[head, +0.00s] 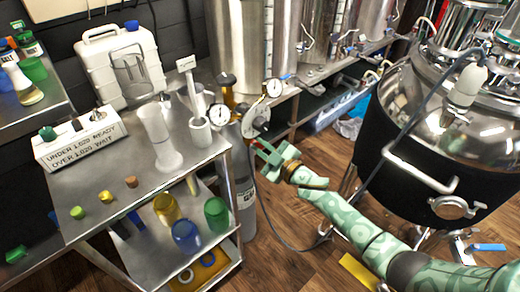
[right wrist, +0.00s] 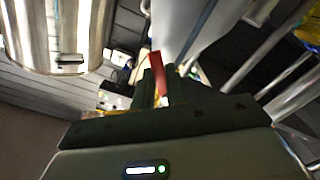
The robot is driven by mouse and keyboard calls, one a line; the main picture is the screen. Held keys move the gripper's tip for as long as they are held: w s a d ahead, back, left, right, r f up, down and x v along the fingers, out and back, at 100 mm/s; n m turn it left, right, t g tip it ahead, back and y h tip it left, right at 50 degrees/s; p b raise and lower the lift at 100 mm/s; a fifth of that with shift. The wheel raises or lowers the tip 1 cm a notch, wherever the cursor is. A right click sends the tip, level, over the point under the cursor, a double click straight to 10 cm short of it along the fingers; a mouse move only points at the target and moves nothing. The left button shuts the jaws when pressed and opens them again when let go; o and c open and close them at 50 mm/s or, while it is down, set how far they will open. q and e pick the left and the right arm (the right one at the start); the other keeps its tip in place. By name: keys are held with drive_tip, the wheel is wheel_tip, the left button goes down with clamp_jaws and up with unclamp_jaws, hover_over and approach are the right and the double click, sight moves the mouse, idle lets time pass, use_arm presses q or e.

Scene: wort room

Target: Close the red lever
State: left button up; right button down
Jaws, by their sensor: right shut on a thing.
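The red lever (right wrist: 156,61) shows in the right wrist view as a small upright red piece between the dark fingertips of my right gripper (right wrist: 157,84). The gripper is shut on it. In the head view my right gripper (head: 268,153) is beside the gas cylinder (head: 243,190), just below the brass regulator with two round gauges (head: 219,114). How far the lever is turned is not clear. My left gripper is not in view.
A steel cart (head: 110,178) with a cylinder jar, sign box and caps stands left of the gas cylinder. A large kettle (head: 420,140) stands at right, with a blue-handled valve (head: 487,247). A hose runs along the wooden floor between them.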

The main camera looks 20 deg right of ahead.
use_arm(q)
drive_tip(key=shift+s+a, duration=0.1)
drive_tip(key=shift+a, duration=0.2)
use_arm(e)
drive_tip(key=n, duration=0.3)
drive_tip(key=r+n, duration=0.1)
drive_tip(key=n, duration=0.2)
drive_tip(key=d+r+n, duration=0.1)
drive_tip(key=n, duration=0.3)
drive_tip(key=shift+w+r, duration=0.1)
drive_tip(key=shift+w, duration=0.05)
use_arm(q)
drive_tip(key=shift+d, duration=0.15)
use_arm(e)
drive_tip(key=shift+n, duration=0.3)
drive_tip(key=c, duration=1.4)
unclamp_jaws()
drive_tip(key=shift+c, duration=0.2)
use_arm(q)
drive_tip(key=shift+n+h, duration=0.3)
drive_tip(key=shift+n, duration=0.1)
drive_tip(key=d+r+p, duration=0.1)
drive_tip(key=p, duration=0.1)
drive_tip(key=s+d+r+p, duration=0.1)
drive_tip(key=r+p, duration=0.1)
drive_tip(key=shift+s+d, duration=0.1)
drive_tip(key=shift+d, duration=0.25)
use_arm(e)
drive_tip(key=v, duration=1.6)
drive_tip(key=shift+r, duration=0.15)
